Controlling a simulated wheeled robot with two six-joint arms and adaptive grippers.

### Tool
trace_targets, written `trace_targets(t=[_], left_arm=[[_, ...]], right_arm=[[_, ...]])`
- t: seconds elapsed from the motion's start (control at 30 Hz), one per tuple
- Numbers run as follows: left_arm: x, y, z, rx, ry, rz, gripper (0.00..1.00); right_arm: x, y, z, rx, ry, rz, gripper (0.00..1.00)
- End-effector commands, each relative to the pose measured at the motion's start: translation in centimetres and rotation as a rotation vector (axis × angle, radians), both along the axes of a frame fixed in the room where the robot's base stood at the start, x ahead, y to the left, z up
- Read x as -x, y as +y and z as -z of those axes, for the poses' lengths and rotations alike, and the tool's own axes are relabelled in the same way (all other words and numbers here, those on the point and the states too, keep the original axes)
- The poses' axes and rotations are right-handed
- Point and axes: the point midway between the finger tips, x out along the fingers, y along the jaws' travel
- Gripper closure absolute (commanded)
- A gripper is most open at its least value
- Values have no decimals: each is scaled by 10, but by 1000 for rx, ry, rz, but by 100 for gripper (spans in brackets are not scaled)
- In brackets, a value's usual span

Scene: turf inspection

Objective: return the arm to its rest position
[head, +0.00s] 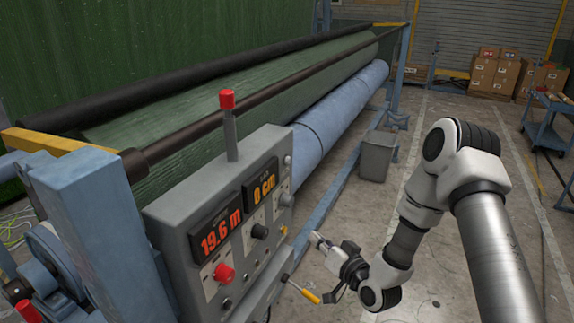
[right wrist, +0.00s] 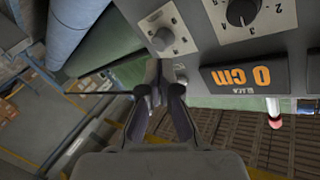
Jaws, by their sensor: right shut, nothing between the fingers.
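My right arm comes in from the right in the head view. Its gripper (head: 318,240) is shut and empty, a little right of the grey control box (head: 185,207) and apart from it, as far as I can tell. In the right wrist view the closed fingers (right wrist: 161,82) point toward the box's panel (right wrist: 200,40), with nothing between them. The box has a display reading 19.6 m (head: 216,232) and one reading 0 cm (head: 265,188). My left gripper is not in view.
A yellow-handled lever (head: 305,292) sticks out below the right gripper. A red-topped lever (head: 229,125) stands on the box. Behind are green turf (head: 240,85) and a blue roll (head: 335,110). A grey bin (head: 376,158) and a blue cart (head: 548,130) stand on otherwise mostly open floor.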

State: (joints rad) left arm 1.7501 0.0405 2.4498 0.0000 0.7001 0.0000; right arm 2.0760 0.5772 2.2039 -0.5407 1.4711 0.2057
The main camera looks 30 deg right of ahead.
Motion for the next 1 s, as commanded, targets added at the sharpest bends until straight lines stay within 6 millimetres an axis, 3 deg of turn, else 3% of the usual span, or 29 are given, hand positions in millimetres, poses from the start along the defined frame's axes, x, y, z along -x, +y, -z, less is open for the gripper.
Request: trace_targets(t=[0.27, 0.37, 0.47, 0.57, 0.6, 0.67, 0.73, 0.8, 0.9, 1.0], left_arm=[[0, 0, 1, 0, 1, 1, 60], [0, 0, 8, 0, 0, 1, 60], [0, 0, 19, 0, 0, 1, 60], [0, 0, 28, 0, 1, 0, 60], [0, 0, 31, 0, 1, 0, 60], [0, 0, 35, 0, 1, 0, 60], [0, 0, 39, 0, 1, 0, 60], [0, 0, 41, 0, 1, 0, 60], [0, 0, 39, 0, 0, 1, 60], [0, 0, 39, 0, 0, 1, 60]], right_arm=[[1, 0, 3, -1, 4, 1, 100], [6, 12, 28, 15, 42, -29, 100], [25, 49, 76, 51, 146, -112, 100], [66, 86, 144, 113, 364, -186, 100], [88, 97, 171, 147, 470, -214, 100], [127, 109, 207, 204, 637, -252, 100], [178, 116, 242, 277, 842, -291, 100], [228, 114, 262, 343, 1034, -318, 100], [283, 103, 266, 399, 1262, -323, 100], [308, 95, 266, 409, 1381, -325, 100]])
